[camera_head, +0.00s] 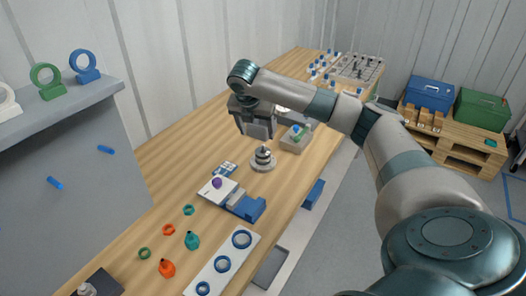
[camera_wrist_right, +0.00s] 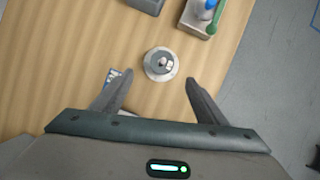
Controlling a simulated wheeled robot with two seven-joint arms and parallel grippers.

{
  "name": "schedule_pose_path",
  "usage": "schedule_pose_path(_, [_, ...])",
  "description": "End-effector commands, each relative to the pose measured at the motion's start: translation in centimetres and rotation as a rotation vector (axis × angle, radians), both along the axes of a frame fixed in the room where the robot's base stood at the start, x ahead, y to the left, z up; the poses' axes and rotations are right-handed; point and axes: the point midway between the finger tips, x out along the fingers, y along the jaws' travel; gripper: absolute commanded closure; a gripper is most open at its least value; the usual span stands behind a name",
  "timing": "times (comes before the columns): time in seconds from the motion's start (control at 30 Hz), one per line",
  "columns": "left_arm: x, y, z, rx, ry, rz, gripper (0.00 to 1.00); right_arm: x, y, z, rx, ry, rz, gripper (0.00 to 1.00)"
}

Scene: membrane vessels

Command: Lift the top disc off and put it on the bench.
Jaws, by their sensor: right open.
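A small stack of metallic discs (camera_head: 263,157) with a knob on top stands on the wooden bench (camera_head: 182,140). It also shows from above in the right wrist view as concentric round plates (camera_wrist_right: 160,66). The top disc cannot be told apart clearly from those under it. My right gripper (camera_head: 256,131) is open and empty, pointing down above the stack and apart from it. In the right wrist view the stack lies just beyond the gap between the two fingertips (camera_wrist_right: 158,78). My left gripper is not in view.
A grey tray (camera_head: 287,144) with blue and green items stands close behind the stack. A white-and-blue device (camera_head: 245,205) with a purple knob is in front. A white board with blue rings (camera_head: 249,232) lies nearer. Bare bench lies left of the stack.

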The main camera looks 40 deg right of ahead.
Motion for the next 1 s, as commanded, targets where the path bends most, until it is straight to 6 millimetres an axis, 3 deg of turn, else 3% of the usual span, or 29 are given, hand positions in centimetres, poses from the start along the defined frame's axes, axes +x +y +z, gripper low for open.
schedule_pose_path(0.2, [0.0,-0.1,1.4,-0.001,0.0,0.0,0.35,0.7,-1.3,-3.5,0.0,0.003,-0.002,0.33])
schedule_pose_path(0.4, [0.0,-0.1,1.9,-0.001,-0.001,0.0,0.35,1.2,-1.9,-5.5,0.001,0.0,0.0,0.33])
schedule_pose_path(0.8, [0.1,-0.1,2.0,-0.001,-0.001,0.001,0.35,1.2,-2.1,-5.9,0.0,-0.001,0.0,0.33])
schedule_pose_path(1.0, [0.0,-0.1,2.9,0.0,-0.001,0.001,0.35,1.1,-2.5,-6.8,-0.001,0.003,-0.001,0.33])
